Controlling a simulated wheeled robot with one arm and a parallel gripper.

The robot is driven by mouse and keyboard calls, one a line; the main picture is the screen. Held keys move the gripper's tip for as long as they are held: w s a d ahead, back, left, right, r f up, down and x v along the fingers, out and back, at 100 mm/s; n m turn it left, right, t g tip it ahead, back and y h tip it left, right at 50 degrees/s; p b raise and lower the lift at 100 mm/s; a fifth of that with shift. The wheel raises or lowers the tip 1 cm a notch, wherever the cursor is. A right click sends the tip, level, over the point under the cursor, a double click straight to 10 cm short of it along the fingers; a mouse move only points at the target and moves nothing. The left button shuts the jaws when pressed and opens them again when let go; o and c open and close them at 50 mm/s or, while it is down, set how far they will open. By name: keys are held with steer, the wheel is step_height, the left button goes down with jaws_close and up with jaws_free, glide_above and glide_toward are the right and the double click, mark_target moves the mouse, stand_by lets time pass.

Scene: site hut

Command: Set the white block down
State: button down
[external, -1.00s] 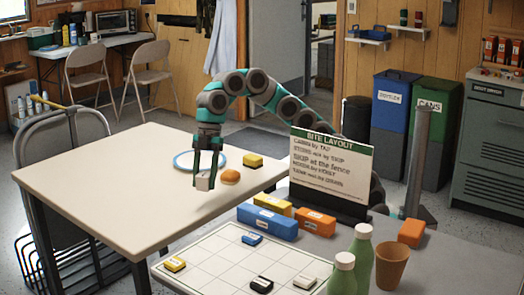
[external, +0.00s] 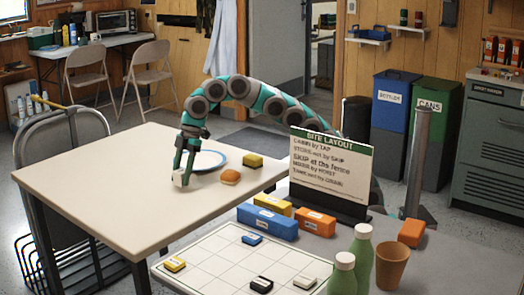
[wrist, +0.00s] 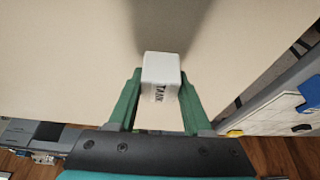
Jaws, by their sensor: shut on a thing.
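My gripper (external: 184,171) is shut on the white block (external: 179,180), low over the far table (external: 100,190), left of the bun. In the wrist view the white block (wrist: 161,78) sits between the green fingers of my gripper (wrist: 160,92), with dark lettering reading TANK on its side. A shadow lies on the table behind it in that view. I cannot tell whether the block touches the table top.
The table's left part is clear. The near table holds a gridded board (external: 215,255), a sign (external: 331,165) and green bottles (external: 361,255).

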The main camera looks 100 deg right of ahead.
mark_target(184, 169)
steer(key=shift+f, duration=0.8)
steer(key=shift+f, duration=0.1)
steer(key=shift+f, duration=0.15)
steer(key=shift+c, duration=1.7)
jaws_free()
steer(key=shift+r, duration=0.5)
steer(key=shift+v, duration=3.5)
steer(key=shift+s, duration=0.1)
